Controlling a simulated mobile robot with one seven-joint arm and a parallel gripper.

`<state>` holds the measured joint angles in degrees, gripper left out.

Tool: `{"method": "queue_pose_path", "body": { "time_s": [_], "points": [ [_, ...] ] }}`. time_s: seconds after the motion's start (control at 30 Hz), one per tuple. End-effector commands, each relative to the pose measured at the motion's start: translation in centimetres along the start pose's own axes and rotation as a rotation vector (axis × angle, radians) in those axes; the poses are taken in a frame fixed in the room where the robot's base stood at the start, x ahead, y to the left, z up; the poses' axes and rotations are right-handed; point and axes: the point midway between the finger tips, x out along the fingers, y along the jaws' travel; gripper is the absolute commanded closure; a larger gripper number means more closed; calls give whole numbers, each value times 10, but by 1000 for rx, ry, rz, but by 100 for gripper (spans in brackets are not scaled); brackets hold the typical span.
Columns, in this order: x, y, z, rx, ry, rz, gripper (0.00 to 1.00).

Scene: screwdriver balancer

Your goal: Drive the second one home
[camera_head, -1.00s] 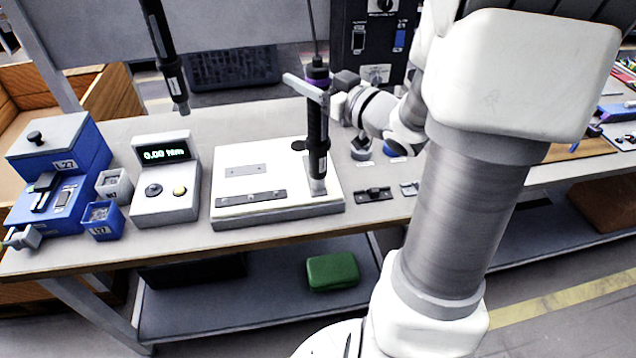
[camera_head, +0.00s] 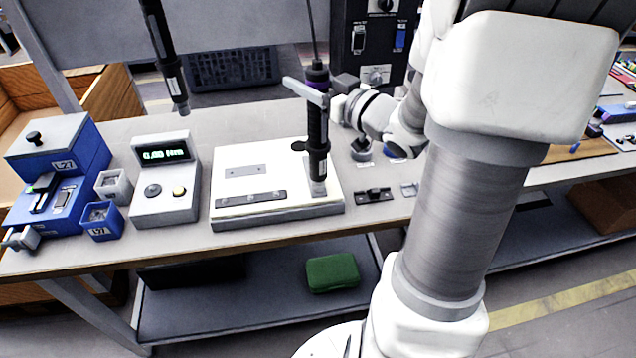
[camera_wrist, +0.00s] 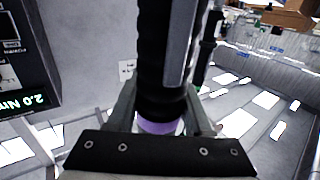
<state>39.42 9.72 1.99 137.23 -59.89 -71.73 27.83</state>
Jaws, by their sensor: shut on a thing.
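A black electric screwdriver (camera_head: 318,130) with a purple collar hangs upright from a cable. My gripper (camera_head: 318,92) is shut around its upper body, below the collar; in the wrist view, the fingers (camera_wrist: 160,115) close on both sides of the black body (camera_wrist: 165,60). The tool's lower end stands over a small grey plate (camera_head: 322,193) at the right of the white work block (camera_head: 225,178). The bit tip and any screw under it are hidden or too small to tell. A dark strip (camera_head: 250,197) with small round spots lies at the block's front left.
A torque meter (camera_head: 165,152) stands left of the block, its digits blurred. Another black tool (camera_head: 168,60) hangs above it. A blue L27 box (camera_head: 80,150) and small bins (camera_head: 101,220) stand further left. A dark control box (camera_head: 365,40) stands behind. Small parts (camera_head: 374,194) lie right.

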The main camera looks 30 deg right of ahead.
Motion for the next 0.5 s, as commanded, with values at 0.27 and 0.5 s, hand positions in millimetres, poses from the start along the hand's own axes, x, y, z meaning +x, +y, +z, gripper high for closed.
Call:
{"method": "queue_pose_path", "body": {
  "time_s": [0.27, 0.5],
  "points": [
    [-1, -1, -17, 5, -7, 0, 100],
    [-1, 0, -36, 3, -4, 1, 100]
  ]
}}
